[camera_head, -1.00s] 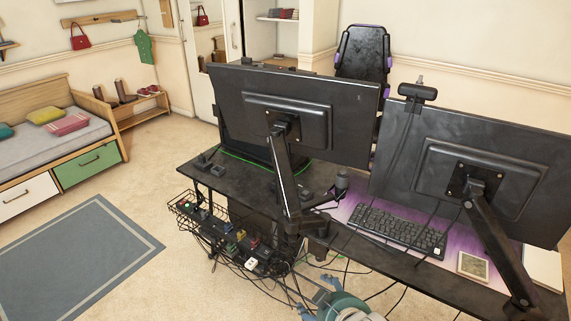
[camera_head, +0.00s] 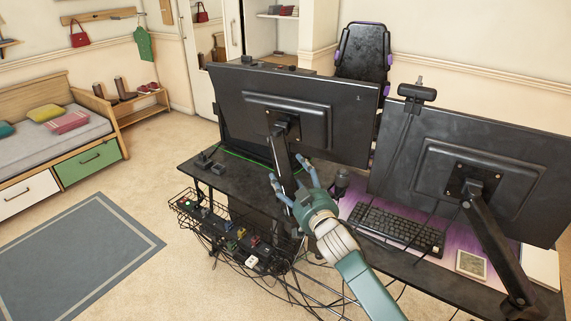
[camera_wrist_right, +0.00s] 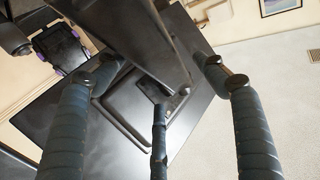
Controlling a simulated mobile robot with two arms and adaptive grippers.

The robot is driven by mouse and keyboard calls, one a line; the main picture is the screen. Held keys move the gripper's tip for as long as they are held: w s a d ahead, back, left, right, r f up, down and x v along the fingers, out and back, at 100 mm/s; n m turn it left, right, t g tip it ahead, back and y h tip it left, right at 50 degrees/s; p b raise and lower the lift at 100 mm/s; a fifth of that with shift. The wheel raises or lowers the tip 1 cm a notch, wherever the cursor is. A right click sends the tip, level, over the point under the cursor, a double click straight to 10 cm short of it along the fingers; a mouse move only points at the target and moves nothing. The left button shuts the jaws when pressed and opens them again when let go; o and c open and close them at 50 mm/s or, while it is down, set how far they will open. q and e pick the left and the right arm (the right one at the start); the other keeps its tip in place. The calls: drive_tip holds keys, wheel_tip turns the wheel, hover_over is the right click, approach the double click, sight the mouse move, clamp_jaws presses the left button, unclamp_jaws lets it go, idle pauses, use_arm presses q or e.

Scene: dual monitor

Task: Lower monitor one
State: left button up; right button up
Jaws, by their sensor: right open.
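Two black monitors are seen from behind above the desk, the left monitor (camera_head: 350,115) and the right monitor (camera_head: 500,150); which one is monitor one, I cannot tell. The left monitor sits on a black monitor arm (camera_head: 280,150), the right one on another arm (camera_head: 494,240). My right gripper (camera_head: 290,170) is open, its fingers spread around the left monitor's arm, below the mount; contact is unclear. In the right wrist view the gripper's fingers (camera_wrist_right: 165,85) are apart, with the monitor arm (camera_wrist_right: 145,40) running between them and the left monitor's back (camera_wrist_right: 90,135) behind. My left gripper is not in view.
The black desk (camera_head: 240,178) carries a keyboard (camera_head: 395,228) and a small framed pad (camera_head: 471,263). A wire basket with cables (camera_head: 235,240) hangs at the desk's near edge. A webcam (camera_head: 417,92) tops the right monitor. Open carpet lies at left.

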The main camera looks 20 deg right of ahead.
sight(285, 166)
drive_tip(key=shift+w+a, duration=0.15)
drive_tip(key=shift+w, duration=2.55)
drive_tip(key=c, duration=1.7)
drive_tip(key=p, duration=0.2)
drive_tip(key=w+g+p, duration=0.1)
drive_tip(key=p, duration=0.2)
drive_tip(key=shift+w+f+g, duration=0.1)
drive_tip(key=shift+f+g, duration=0.2)
drive_tip(key=shift+f, duration=0.05)
drive_tip(key=shift+w+f+p, duration=0.15)
drive_tip(key=shift+f+p, duration=0.1)
drive_tip(key=shift+p, duration=0.1)
drive_tip(key=shift+f+g, duration=0.3)
drive_tip(key=shift+f, duration=0.1)
